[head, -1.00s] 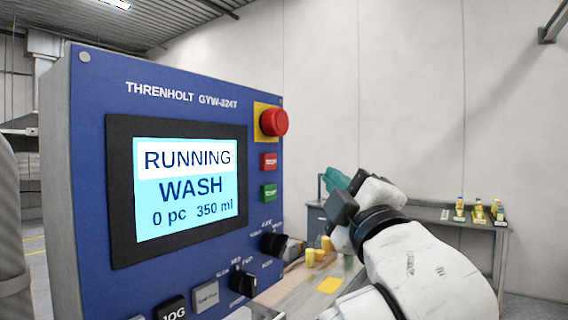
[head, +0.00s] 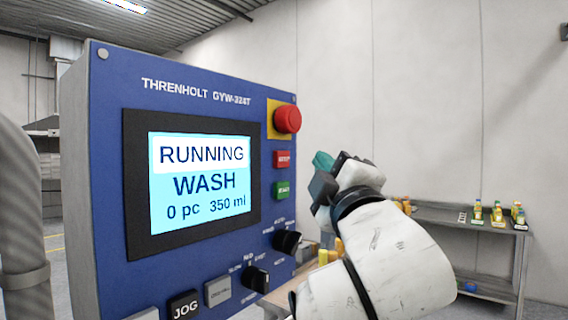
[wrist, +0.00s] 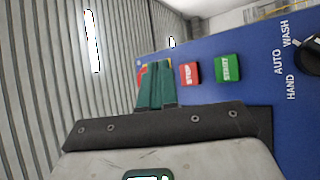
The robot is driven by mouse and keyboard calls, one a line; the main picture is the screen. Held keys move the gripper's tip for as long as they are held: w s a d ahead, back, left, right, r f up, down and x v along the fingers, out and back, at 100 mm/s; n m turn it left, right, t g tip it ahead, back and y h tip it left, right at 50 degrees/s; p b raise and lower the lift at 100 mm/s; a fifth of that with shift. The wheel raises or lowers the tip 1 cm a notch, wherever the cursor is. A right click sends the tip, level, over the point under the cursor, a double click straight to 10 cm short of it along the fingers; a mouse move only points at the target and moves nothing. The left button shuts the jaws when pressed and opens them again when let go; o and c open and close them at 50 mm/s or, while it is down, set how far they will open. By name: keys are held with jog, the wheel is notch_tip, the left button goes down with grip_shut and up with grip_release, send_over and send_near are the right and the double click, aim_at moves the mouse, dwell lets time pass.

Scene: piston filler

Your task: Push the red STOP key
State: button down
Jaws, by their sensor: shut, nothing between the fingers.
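The red STOP key (head: 281,159) is on the right side of the blue panel, below the red mushroom button and above the green START key (head: 282,190). In the wrist view the STOP key (wrist: 189,74) shows just right of my fingertips, with the green START key (wrist: 228,68) beyond it. My gripper (head: 323,162) is to the right of the keys in the head view, and its teal fingers are together and empty. In the wrist view my gripper (wrist: 158,66) points towards the panel's edge. I see no contact with the key; the exact gap is hard to tell.
A red mushroom button (head: 287,119) on a yellow plate sits just above the STOP key. The screen (head: 199,182) reads RUNNING, WASH, 0 pc, 350 ml. Black selector knobs (head: 286,242) and a JOG key (head: 184,305) are lower. A grey table (head: 440,214) with bottles stands behind.

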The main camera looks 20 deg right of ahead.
aim_at(290, 153)
jog(key=shift+w+a, duration=0.65)
jog(key=shift+w, duration=0.25)
jog(key=shift+w+a, duration=0.65)
jog(key=shift+w, duration=0.2)
jog(key=shift+w, duration=0.1)
dwell(0.7)
jog(key=shift+w+a, duration=0.25)
jog(key=shift+w+a, duration=0.2)
jog(key=shift+w, duration=0.1)
dwell(0.9)
dwell(0.3)
jog(key=shift+s+d, duration=0.4)
jog(key=shift+s, duration=0.25)
jog(key=s+d, duration=0.1)
jog(key=s, duration=0.1)
jog(key=s+d+p, duration=0.1)
jog(key=s+d, duration=0.1)
dwell(0.5)
